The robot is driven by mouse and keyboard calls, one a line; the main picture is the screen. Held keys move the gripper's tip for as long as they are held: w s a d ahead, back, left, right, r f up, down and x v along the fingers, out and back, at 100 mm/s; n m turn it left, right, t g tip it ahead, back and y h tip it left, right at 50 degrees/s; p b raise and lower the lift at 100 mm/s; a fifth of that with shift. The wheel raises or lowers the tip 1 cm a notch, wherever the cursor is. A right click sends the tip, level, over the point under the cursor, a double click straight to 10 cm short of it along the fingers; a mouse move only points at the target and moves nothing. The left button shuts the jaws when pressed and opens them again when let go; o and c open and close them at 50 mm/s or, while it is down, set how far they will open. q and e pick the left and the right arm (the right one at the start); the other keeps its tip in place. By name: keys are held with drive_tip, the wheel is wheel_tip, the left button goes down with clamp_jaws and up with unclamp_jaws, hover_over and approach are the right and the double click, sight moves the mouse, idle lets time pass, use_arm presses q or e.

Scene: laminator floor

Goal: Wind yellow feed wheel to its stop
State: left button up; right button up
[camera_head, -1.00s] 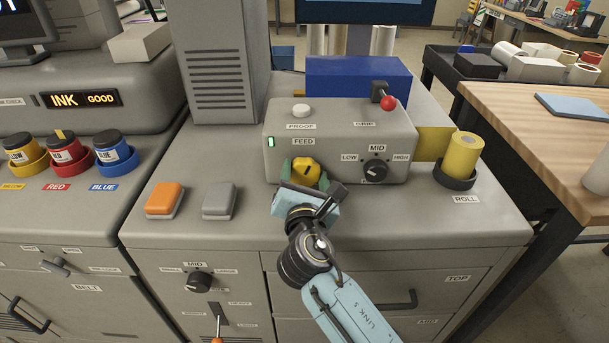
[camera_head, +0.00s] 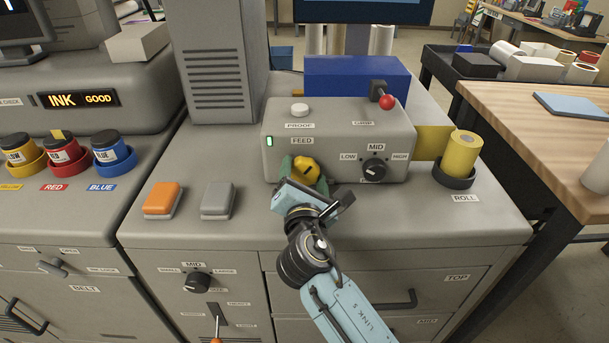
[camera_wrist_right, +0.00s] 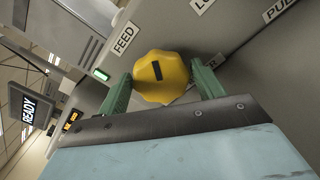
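The yellow feed wheel (camera_head: 306,169) is on the front of the grey box under the FEED label. It has a lobed rim and a dark slot mark on its face. My right gripper (camera_head: 305,177) is at the wheel, its green fingers on either side of it. In the right wrist view the yellow wheel (camera_wrist_right: 162,77) sits between the two green fingertips (camera_wrist_right: 163,82), which look closed against its rim. My left gripper is not in view.
A yellow roll (camera_head: 461,153) stands at right. Orange (camera_head: 162,199) and grey (camera_head: 218,199) pads lie to the left.

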drive_tip(key=shift+o, duration=1.3)
drive_tip(key=shift+s, duration=0.1)
drive_tip(key=s, duration=1.3)
drive_tip(key=shift+s+b, duration=0.15)
drive_tip(key=shift+b, duration=0.3)
drive_tip(key=shift+c, duration=0.2)
